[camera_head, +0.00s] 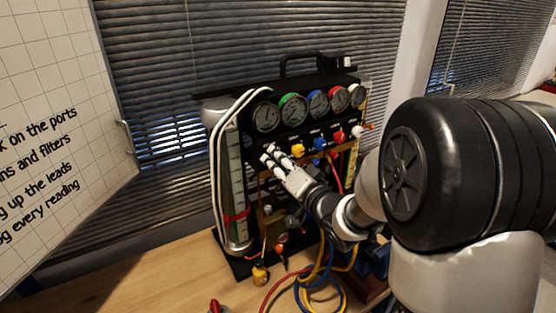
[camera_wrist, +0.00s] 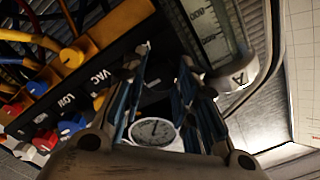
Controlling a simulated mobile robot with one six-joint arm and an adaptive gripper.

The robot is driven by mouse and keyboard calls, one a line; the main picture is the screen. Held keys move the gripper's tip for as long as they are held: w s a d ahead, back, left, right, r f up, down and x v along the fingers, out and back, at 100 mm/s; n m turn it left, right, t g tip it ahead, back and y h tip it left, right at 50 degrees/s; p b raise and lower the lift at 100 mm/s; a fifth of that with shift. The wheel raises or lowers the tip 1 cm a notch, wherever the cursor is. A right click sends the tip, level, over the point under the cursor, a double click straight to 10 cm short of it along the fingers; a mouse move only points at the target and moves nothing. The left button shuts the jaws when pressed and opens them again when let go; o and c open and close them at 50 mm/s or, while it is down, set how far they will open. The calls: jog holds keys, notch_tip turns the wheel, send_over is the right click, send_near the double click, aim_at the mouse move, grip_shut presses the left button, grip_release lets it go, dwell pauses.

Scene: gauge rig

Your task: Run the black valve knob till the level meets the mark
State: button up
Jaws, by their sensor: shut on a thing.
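The gauge rig (camera_head: 330,120) stands on the wooden table. Its tall level tube (camera_head: 236,165), with a scale, is on the left side. A red mark band (camera_head: 236,217) is around the tube's lower part. The liquid level is too small to read. My gripper (camera_head: 270,156) is at the left end of the knob row, below the leftmost gauge. In the wrist view, my gripper (camera_wrist: 165,65) is closed around the black valve knob, which is mostly hidden in dark shade between the fingers. The level tube's scale (camera_wrist: 207,32) shows beside the right finger.
Several round gauges (camera_head: 292,107) line the top of the rig. Yellow (camera_head: 298,150), blue (camera_head: 320,144) and red (camera_head: 339,137) knobs sit right of my gripper. Coloured hoses (camera_head: 318,290) lie in front of the base. Bare table (camera_head: 170,270) lies to the left.

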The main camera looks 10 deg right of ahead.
jog(key=shift+r, duration=0.1)
dwell(0.3)
jog(key=o, duration=1.1)
jog(key=v, duration=0.7)
jog(key=shift+s, duration=0.25)
